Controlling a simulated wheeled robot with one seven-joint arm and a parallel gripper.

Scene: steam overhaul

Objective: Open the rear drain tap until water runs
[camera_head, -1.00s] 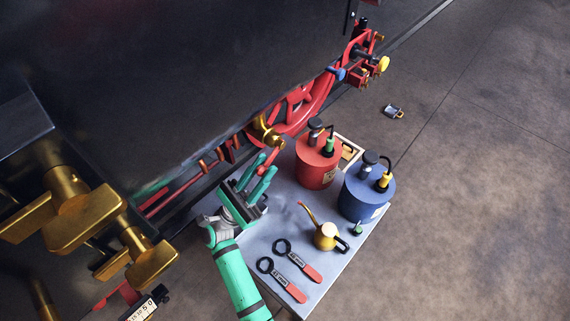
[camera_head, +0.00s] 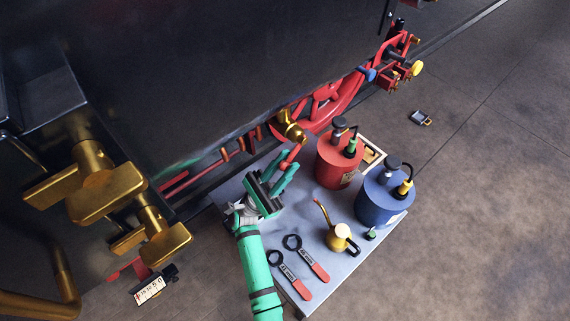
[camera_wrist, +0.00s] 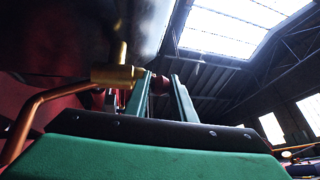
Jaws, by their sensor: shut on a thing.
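The brass drain tap (camera_head: 291,127) sits low on the dark engine's side, above the table's far edge. Its red lever (camera_head: 290,157) points down toward the table. My gripper (camera_head: 287,170) has its two green fingers at this lever and is shut on it. In the wrist view, the brass tap body (camera_wrist: 118,76) shows left of the fingers, with a copper pipe bending down from it. A dark red piece of the lever (camera_wrist: 160,84) shows between the fingertips (camera_wrist: 161,82). No running water is visible. The tap's outlet cannot be made out.
The grey table (camera_head: 325,262) holds a red can (camera_head: 336,166), a blue can (camera_head: 380,203), a brass oil can (camera_head: 341,238) and two red-handled spanners (camera_head: 312,262). Large brass valves (camera_head: 105,190) stand at left. Open floor (camera_head: 480,220) lies at right.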

